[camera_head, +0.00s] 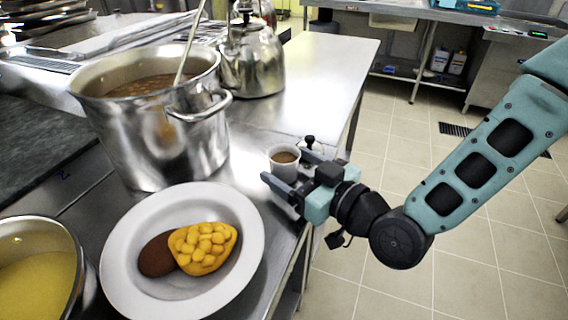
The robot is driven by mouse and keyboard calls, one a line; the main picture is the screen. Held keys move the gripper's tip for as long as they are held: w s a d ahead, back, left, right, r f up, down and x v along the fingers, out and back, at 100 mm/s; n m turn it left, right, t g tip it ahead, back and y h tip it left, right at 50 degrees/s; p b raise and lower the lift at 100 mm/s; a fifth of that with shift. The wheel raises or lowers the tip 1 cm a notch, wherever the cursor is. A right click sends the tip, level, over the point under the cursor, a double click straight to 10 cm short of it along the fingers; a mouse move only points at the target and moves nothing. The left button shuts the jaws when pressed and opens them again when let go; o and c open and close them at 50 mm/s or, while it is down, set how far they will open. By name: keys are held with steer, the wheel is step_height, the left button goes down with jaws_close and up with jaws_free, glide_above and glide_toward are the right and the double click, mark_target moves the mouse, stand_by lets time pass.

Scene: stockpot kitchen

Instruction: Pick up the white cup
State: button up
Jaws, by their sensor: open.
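The white cup (284,161) stands upright on the steel counter, near its right edge, with something brown inside. My gripper (272,179) comes in from the right, at the counter's right edge. Its two fingers point left and are spread apart. One finger is in front of the cup and overlaps its lower part in the picture; the other is partly hidden near the cup's right side. Nothing is visibly gripped. I cannot tell whether a finger touches the cup.
A large stockpot (158,135) with a ladle stands left of the cup, and a kettle (251,62) behind. A white plate (125,232) holds yellow and brown food in front. A small black-topped item (309,142) is right beside the cup. A pot of yellow liquid (38,285) is front left.

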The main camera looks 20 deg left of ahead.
steer(key=shift+x, duration=1.1)
steer(key=c, duration=1.2)
steer(key=shift+o, duration=0.2)
